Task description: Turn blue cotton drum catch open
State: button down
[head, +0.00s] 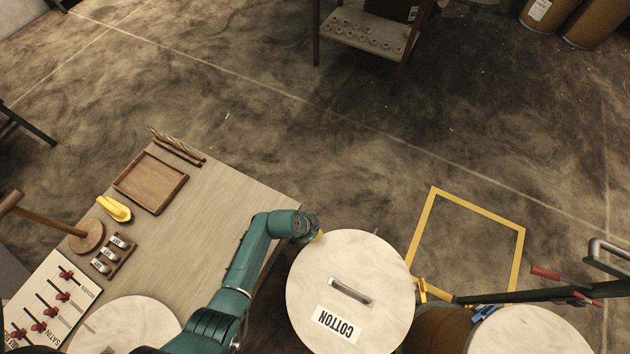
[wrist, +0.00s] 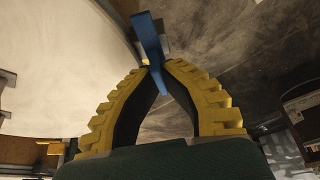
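The cotton drum's round pale lid (head: 322,272) has a bar handle and a COTTON label, upside down in the head view. My gripper (head: 317,235) is at the lid's upper-left edge, where it hides the catch in that view. In the wrist view, the blue catch (wrist: 149,38) is a flat lever beside the drum's pale lid (wrist: 60,60). My yellow-padded fingertips (wrist: 159,68) close on the lever from both sides, and its lower end shows between the fingers.
A yellow catch (head: 421,290) is on the drum's right side. Another drum (head: 530,332) with a blue catch (head: 483,313) stands at the right, under a dark bar. A worktable (head: 225,205) with a wooden tray (head: 151,183) lies left. The floor behind is mostly clear.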

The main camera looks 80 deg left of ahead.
jog(key=shift+d+f, duration=0.1)
jog(key=shift+f, duration=0.05)
dwell(0.3)
jog(key=c, duration=1.2)
grip_release()
jog(key=v, duration=1.2)
